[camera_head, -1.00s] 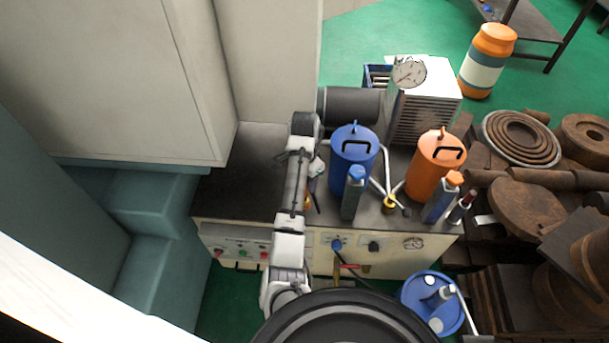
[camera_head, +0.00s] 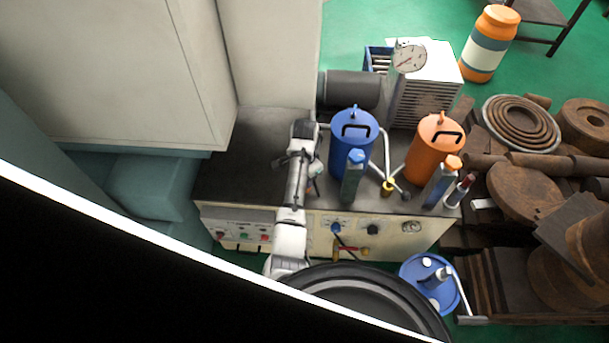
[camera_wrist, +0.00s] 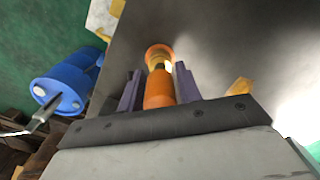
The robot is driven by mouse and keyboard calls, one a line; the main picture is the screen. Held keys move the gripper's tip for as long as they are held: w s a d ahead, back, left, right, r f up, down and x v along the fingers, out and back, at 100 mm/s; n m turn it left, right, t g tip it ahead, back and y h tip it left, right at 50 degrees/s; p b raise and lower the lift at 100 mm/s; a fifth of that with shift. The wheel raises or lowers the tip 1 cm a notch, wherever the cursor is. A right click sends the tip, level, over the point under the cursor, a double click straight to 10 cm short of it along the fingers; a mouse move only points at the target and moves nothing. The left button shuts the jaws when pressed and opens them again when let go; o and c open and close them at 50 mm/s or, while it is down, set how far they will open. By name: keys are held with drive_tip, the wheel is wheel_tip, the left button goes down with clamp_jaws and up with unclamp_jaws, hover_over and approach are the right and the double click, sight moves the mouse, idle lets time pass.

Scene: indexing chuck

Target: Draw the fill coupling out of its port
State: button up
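In the wrist view, the orange fill coupling (camera_wrist: 159,88) stands between the two grey-purple fingers of my gripper (camera_wrist: 159,82). Beyond the fingertips, a bright spot and an orange ring-shaped part (camera_wrist: 158,51) show in line with the coupling. I cannot tell whether that ring belongs to the coupling or to the port. In the head view, my arm stands upright in front of the machine, and neither the fingers nor the coupling can be made out there.
The cream machine (camera_head: 400,234) carries a blue canister (camera_head: 351,125), an orange canister (camera_head: 433,150) and several bottles. A blue drum (camera_head: 409,272) stands at its front right; it also shows in the wrist view (camera_wrist: 66,82). Rusty parts (camera_head: 530,190) crowd the right side.

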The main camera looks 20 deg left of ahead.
clamp_jaws()
drive_tip(key=shift+r+p, duration=0.75)
drive_tip(key=shift+p, duration=0.2)
drive_tip(key=shift+r+p, duration=1.9)
drive_tip(key=shift+p, duration=0.1)
drive_tip(key=shift+r+p, duration=0.9)
drive_tip(key=shift+r, duration=0.7)
wheel_tip(320, 180, up, 9)
drive_tip(key=shift+f, duration=0.15)
